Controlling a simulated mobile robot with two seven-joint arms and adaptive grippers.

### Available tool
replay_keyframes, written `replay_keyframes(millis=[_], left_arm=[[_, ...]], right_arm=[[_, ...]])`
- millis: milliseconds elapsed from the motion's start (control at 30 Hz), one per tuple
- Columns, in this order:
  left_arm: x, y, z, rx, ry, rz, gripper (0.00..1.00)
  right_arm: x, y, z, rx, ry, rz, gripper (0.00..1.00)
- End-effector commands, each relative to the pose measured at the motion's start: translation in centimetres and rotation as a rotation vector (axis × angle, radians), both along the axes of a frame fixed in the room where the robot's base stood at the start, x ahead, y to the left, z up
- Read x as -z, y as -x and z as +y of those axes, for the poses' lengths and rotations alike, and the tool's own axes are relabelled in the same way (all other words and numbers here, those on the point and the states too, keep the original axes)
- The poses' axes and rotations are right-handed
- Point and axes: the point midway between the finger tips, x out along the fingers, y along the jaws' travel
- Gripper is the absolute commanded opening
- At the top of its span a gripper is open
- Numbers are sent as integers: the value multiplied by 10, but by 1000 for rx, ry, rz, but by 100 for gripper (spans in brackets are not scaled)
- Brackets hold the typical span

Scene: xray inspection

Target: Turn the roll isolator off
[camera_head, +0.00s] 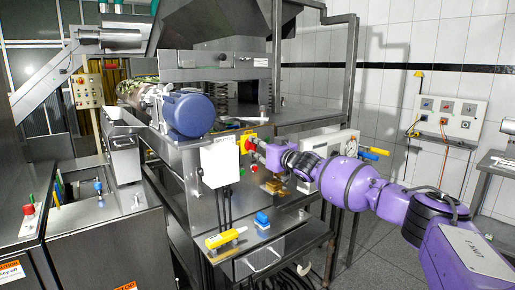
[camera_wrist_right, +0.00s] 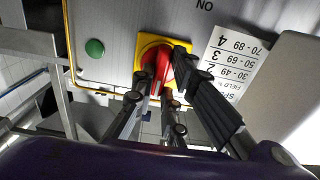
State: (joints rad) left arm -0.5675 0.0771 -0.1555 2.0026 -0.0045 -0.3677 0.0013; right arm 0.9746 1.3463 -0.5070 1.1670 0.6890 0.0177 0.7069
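The roll isolator is a red rotary handle on a yellow square plate (camera_head: 247,141), on the front of the steel machine in the head view. In the right wrist view the red handle (camera_wrist_right: 157,68) points roughly down the picture. My right gripper (camera_head: 258,146) is at the isolator and partly covers it in the head view. In the right wrist view its dark fingers (camera_wrist_right: 162,76) lie on either side of the handle, very close to it. Whether both fingers press on it cannot be told. My left gripper is in neither view.
A green button (camera_wrist_right: 95,48) and a printed label (camera_wrist_right: 232,60) flank the isolator in the right wrist view. A white box (camera_head: 220,161) hangs left of it in the head view. A yellow pendant (camera_head: 226,238) and a blue block (camera_head: 262,220) sit on the ledge below.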

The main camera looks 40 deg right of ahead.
Motion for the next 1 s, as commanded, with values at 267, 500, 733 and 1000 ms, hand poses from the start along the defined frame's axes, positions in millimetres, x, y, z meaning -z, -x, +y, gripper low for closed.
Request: replay_keyframes(millis=[267,500,733,1000], left_arm=[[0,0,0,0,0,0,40],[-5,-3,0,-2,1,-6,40],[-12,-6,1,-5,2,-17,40],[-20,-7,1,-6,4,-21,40]], right_arm=[[0,0,0,-1,12,0,0],[-1,0,1,-1,106,0,0],[-1,0,1,0,289,0,0],[-1,0,2,-1,546,-1,0]])
